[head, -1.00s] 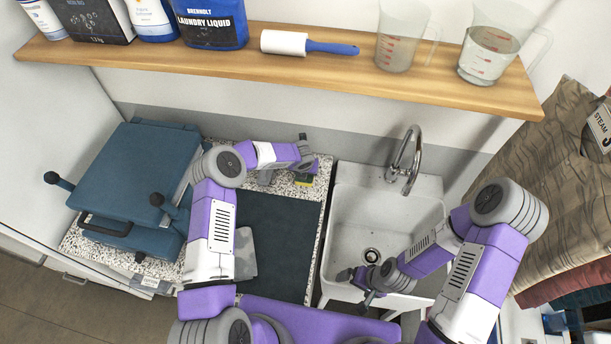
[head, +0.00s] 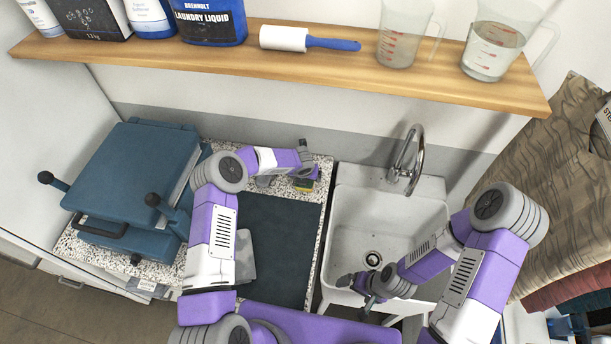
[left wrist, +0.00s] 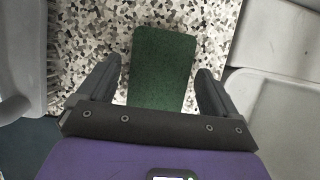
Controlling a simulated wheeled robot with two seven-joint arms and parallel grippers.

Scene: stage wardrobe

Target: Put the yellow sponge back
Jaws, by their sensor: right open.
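The yellow sponge (head: 304,185) lies on the speckled counter beside the sink's left edge. In the left wrist view I see its dark green scouring face (left wrist: 163,60) from above. My left gripper (head: 309,166) is over it in the head view. In the left wrist view the open fingers of the left gripper (left wrist: 159,75) stand on either side of the sponge, with visible gaps. My right gripper (head: 358,291) is open and empty over the front left part of the sink.
The white sink (head: 345,215) with its tap (head: 408,160) is right of the counter. A dark mat (head: 285,240) lies in front of the sponge. A blue press (head: 130,175) stands at left. A wooden shelf (head: 290,70) with bottles, a lint roller and jugs hangs above.

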